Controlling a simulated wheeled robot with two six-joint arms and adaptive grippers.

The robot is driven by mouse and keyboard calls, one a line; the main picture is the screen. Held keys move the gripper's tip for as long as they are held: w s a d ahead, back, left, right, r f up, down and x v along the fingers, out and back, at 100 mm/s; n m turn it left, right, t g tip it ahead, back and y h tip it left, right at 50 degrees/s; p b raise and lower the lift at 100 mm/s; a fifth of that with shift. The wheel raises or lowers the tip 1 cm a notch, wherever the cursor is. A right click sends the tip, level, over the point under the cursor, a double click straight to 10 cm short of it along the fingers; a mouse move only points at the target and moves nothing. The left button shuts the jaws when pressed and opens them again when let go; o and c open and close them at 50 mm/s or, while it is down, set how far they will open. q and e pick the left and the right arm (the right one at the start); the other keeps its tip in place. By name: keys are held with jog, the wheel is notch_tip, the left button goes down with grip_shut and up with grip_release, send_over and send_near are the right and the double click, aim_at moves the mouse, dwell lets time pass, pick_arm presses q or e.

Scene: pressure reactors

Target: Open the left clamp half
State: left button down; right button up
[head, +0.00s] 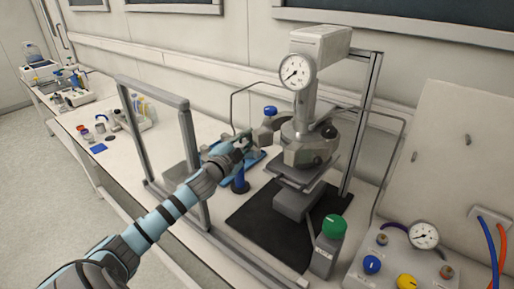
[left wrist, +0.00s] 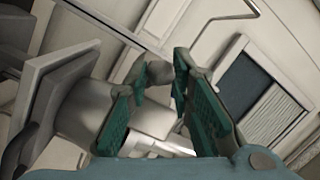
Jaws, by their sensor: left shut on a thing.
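The pressure reactor (head: 305,125) stands upright in a metal frame, with a round gauge on its upper part. A grey clamp ring (head: 305,153) sits around its lower body. The left clamp half (head: 265,134) appears as a grey piece sticking out to the left of the reactor, swung away from it. My left gripper (head: 246,142) reaches in from the left and is shut on the outer end of this piece. In the left wrist view, the teal fingers (left wrist: 165,78) close around a grey rounded end, partly hidden by them. My right gripper is not in view.
A grey upright frame (head: 184,150) stands close beside my left arm. A control panel (head: 405,262) with knobs and a gauge stands at right.

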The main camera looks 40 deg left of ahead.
pick_arm(q)
jog(key=shift+w+a, duration=0.5)
jog(key=shift+a, duration=0.25)
jog(key=c, duration=1.4)
grip_release()
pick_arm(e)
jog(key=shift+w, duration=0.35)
